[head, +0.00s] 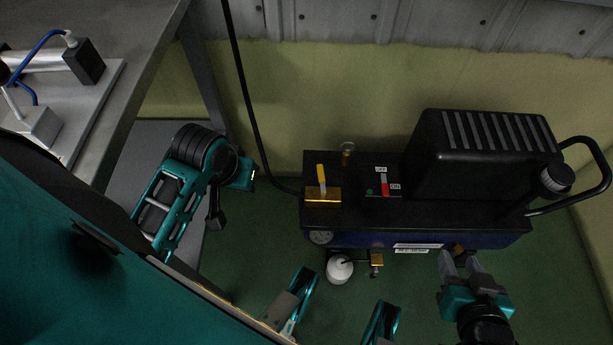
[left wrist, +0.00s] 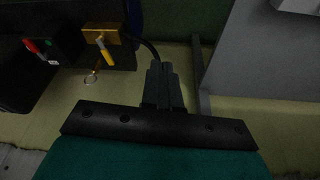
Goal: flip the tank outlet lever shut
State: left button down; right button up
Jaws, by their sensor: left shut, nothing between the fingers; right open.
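The yellow lever (head: 321,178) sits on a brass valve block (head: 323,198) at the left end of the black-topped machine. It stands up from the block, leaning slightly. In the left wrist view the yellow lever (left wrist: 105,53) and brass block (left wrist: 100,32) show at upper left. My left gripper (head: 254,174) is left of the block, apart from it. In the left wrist view its dark fingers (left wrist: 160,76) are shut and empty. My right gripper (head: 462,259) is open and empty by the machine's front right side.
A red switch (head: 384,186) and a ring-topped fitting (head: 347,148) sit near the lever. A black housing (head: 480,155) fills the right. A black cable (head: 246,100) runs down beside my left gripper. A grey table (head: 140,60) stands left. A white round thing (head: 339,270) is in front.

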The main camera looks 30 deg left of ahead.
pick_arm(q)
jog(key=w+a+f+n+g, duration=0.1)
jog(key=w+a+f+n, duration=0.25)
jog(key=a+n, duration=0.25)
jog(key=n+t+h+b, duration=0.3)
jog(key=n+h+b, duration=0.35)
jog(key=n, duration=0.95)
send_near(321, 174)
notch_tip(321, 174, down, 6)
jog(key=a+h+p, duration=0.2)
jog(key=a, duration=0.1)
jog(key=d, duration=0.1)
jog(key=w+d+b, duration=0.1)
jog(key=w+d, duration=0.1)
jog(key=shift+f, duration=0.25)
jog(key=shift+w+d+b, duration=0.3)
jog(key=shift+w+d, duration=0.05)
jog(key=shift+d, duration=0.25)
pick_arm(e)
jog(key=a+f, duration=0.1)
jog(key=w+a+f, duration=0.1)
jog(key=f, duration=0.1)
jog(key=shift+f+y, duration=0.1)
jog(key=shift+y, duration=0.3)
pick_arm(q)
jog(key=shift+r, duration=0.1)
pick_arm(e)
jog(key=shift+d, duration=0.1)
